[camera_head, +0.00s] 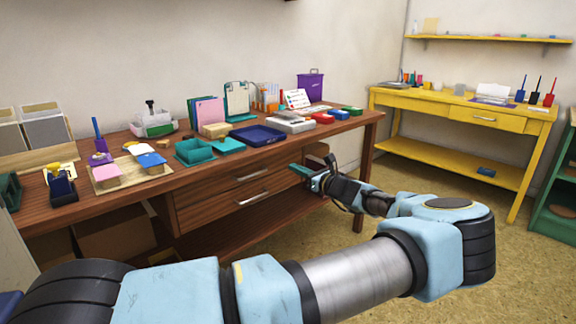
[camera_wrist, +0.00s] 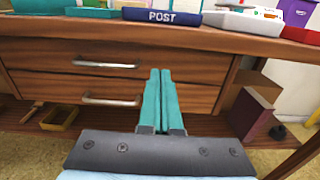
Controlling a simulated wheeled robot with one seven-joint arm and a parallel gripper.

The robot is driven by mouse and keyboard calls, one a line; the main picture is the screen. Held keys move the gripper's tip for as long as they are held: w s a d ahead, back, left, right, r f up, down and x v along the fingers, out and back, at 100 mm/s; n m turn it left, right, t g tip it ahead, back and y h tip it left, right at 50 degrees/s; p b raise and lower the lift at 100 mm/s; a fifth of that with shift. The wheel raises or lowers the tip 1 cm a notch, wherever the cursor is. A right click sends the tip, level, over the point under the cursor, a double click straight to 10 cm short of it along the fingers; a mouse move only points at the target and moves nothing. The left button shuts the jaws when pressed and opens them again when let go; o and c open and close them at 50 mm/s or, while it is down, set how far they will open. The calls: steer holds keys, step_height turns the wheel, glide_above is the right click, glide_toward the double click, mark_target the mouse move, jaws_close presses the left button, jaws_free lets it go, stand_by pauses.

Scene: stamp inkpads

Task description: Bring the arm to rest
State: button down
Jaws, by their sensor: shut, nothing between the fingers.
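My gripper (camera_head: 301,171) is in front of the brown desk's drawers, below the level of the desktop. In the wrist view its two teal fingers (camera_wrist: 160,100) lie side by side, shut with nothing between them. My arm reaches out from the lower left of the head view and bends back toward the desk. The brown desk (camera_head: 240,157) stands along the wall. Its two drawers, the upper drawer (camera_wrist: 75,65) and the lower drawer (camera_wrist: 60,90), are closed and have metal handles. I cannot tell the exact gap between fingertips and drawer fronts.
The desktop holds a dark blue inkpad marked POST (camera_wrist: 162,16), a green open box (camera_head: 194,152), stamps and a purple bin (camera_head: 310,86). A dark red box (camera_wrist: 250,113) stands on the desk's lower shelf. A yellow table (camera_head: 450,108) stands at the right. The floor between is clear.

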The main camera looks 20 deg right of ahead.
steer(key=v, duration=0.5)
steer(key=w+a+f+n+g+y, duration=0.15)
steer(key=a+n+g, duration=0.25)
steer(key=a, duration=0.5)
steer(key=w+a+f+n+g+y, duration=0.1)
steer(key=a+f+n+g, duration=0.25)
steer(key=a, duration=0.55)
steer(key=s+a+f+n+g+h, duration=0.2)
steer(key=s+a+n+g+h, duration=0.3)
steer(key=s+a+n+g, duration=0.55)
steer(key=s+a+r+n+t+h, duration=0.2)
steer(key=s+a+r+n+h, duration=0.15)
steer(key=s+r+n, duration=0.3)
steer(key=s+a+r+n+t+h, duration=0.1)
steer(key=s+a+r+n+h, duration=0.1)
steer(key=s+a+r+n, duration=0.45)
step_height(320, 180, up, 18)
steer(key=s+d+m+p, duration=0.1)
steer(key=d+p, duration=0.2)
steer(key=p, duration=1.7)
steer(key=shift+s, duration=0.15)
